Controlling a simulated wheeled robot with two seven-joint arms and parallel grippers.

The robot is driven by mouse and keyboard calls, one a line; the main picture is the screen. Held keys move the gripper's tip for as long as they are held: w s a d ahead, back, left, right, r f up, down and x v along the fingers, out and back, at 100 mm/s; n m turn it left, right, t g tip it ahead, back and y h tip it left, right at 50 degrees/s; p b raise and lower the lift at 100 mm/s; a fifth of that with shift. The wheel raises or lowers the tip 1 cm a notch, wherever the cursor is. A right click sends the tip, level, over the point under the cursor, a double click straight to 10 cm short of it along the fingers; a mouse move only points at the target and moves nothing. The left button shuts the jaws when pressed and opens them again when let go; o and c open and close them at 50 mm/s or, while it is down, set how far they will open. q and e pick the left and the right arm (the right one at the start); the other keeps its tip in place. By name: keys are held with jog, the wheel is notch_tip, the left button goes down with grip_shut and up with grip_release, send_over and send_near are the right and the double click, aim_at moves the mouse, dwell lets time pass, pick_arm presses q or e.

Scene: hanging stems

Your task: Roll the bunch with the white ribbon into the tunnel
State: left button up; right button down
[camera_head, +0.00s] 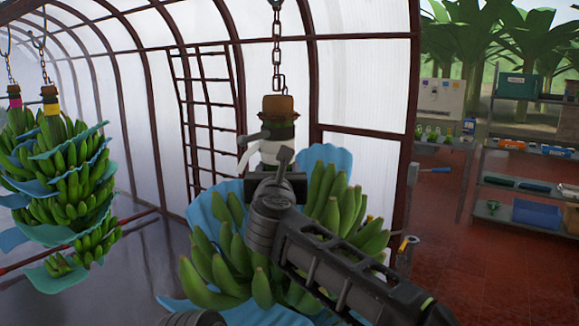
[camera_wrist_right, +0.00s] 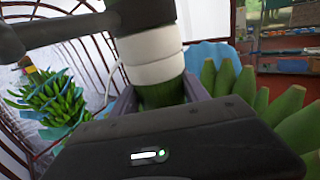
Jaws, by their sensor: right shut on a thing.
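The bunch with the white ribbon (camera_head: 270,151) hangs from a chain in the middle of the head view, its green bananas (camera_head: 215,265) spread around light blue sheets. The white ribbon also shows wrapped round the stem in the right wrist view (camera_wrist_right: 154,60). My right gripper (camera_head: 279,170) is shut on the stem just below the ribbon, one finger on each side in the wrist view (camera_wrist_right: 160,95). My right forearm hides part of the bunch. The tunnel (camera_head: 150,80) has dark red arches and translucent panels, and stands behind and left of the bunch. My left gripper is not in view.
Two more bunches hang at the left, one with a yellow ribbon (camera_head: 52,108) and one with a pink ribbon (camera_head: 15,101). A ladder-like frame (camera_head: 207,105) is by the panels. Shelves (camera_head: 520,185) and a workbench (camera_head: 440,143) stand at the right on red tiles.

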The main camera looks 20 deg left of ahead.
jog(key=shift+a+r, duration=0.1)
jog(key=shift+a, duration=0.05)
jog(key=c, duration=0.6)
grip_release()
jog(key=shift+s+f, duration=0.1)
jog(key=shift+f, duration=0.1)
jog(key=shift+s+f+b, duration=0.1)
jog(key=shift+s+b, duration=0.15)
jog(key=shift+b, duration=0.15)
jog(key=b+v, duration=0.4)
jog(key=v, duration=0.2)
jog(key=shift+s+d, duration=0.15)
jog(key=shift+d, duration=0.05)
jog(key=shift+s+d, duration=0.1)
jog(key=shift+s, duration=0.3)
